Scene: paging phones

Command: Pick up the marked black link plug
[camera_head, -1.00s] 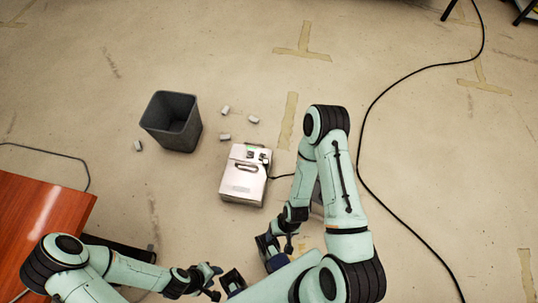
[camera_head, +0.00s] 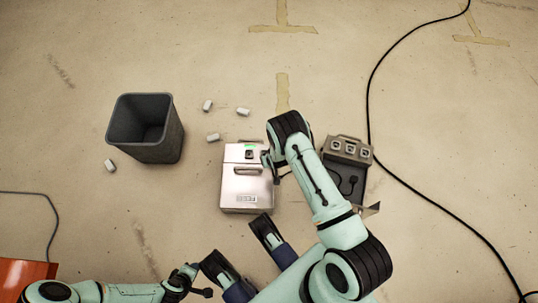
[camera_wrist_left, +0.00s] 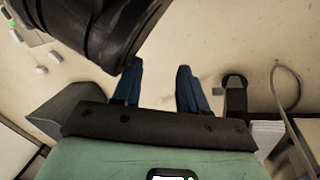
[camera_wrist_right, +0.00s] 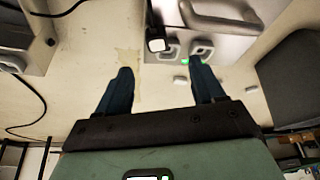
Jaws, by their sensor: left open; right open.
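A black plug with a pale square face (camera_wrist_right: 156,40) shows at the silver case's socket end in the right wrist view, its black cable running up. I cannot tell whether it is seated in a socket. The silver case (camera_head: 247,190) stands on the floor with a green light at its far end. My right gripper (camera_wrist_right: 160,67) is open around empty space by that end, its right finger overlapping the lit socket in view.
A grey box (camera_head: 348,150) with sockets and black cable stands right of the silver case, partly behind my right arm. A dark bin (camera_head: 143,128) and several small white blocks (camera_head: 213,137) lie left. A long black cable (camera_head: 375,80) crosses the floor at right.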

